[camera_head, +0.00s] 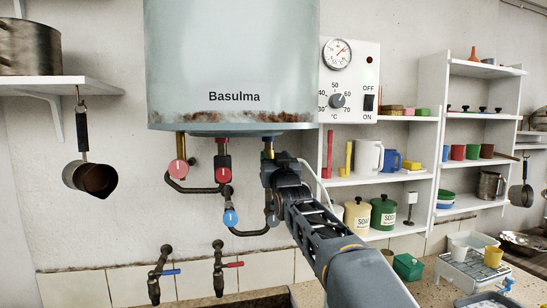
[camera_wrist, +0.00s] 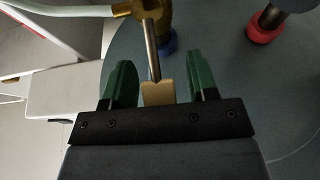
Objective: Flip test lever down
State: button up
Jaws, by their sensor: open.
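The test lever (camera_wrist: 157,92) shows in the wrist view as a thin metal rod ending in a flat tan tab. It comes off a brass valve (camera_wrist: 155,12) under the boiler. My gripper (camera_wrist: 162,72) is open, with one green finger on each side of the tab. Gaps show between the tab and both fingers. In the head view my gripper (camera_head: 277,178) is just below the boiler's blue-collared pipe (camera_head: 268,144) and hides the lever and most of the valve.
A red valve (camera_head: 222,173), a pink-red knob (camera_head: 178,170) and a blue knob (camera_head: 231,217) on dark pipes are close left. A white hose (camera_wrist: 60,14) runs from the brass valve. Shelves (camera_head: 385,180) with jars stand right.

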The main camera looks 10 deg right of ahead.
jog(key=shift+c, duration=0.4)
grip_shut()
